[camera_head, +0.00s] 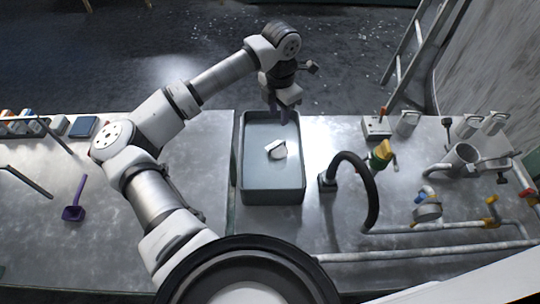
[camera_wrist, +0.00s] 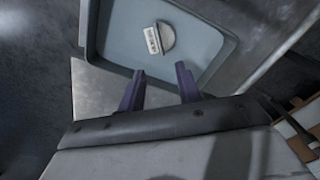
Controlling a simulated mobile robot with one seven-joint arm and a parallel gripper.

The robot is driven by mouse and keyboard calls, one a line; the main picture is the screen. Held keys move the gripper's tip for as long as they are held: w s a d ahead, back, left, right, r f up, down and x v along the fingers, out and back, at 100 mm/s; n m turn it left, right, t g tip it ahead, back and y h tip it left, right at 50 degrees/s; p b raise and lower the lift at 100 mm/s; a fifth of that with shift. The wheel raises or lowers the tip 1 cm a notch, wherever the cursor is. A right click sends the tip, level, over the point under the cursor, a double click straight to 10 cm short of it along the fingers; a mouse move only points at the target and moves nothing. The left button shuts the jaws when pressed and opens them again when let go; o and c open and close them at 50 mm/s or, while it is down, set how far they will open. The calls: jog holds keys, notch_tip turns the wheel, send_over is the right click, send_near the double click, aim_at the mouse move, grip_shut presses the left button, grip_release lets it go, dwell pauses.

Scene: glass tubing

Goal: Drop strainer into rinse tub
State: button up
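The rinse tub (camera_head: 246,160) is a grey-blue rectangular basin on the metal bench. A small pale half-round piece (camera_head: 277,150), which looks like the strainer, lies inside on its floor. In the wrist view this piece (camera_wrist: 160,39) shows a grey rounded side and a white face with dark marks, touching no finger. My gripper (camera_wrist: 160,72) has two purple fingers, spread apart with nothing between them. In the head view my gripper (camera_head: 283,116) is above the tub's far end. The tub's near rim (camera_wrist: 113,65) shows beyond the fingers in the wrist view.
A black curved hose (camera_head: 368,185) stands just right of the tub, with pipes and valves (camera_head: 427,208) farther right. A purple scoop-like tool (camera_head: 74,212) lies on the left bench. The bench left of the tub is partly clear. A ladder (camera_head: 412,60) stands behind.

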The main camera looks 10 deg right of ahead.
notch_tip(320, 180, up, 14)
jog(key=b, duration=0.3)
dwell(0.5)
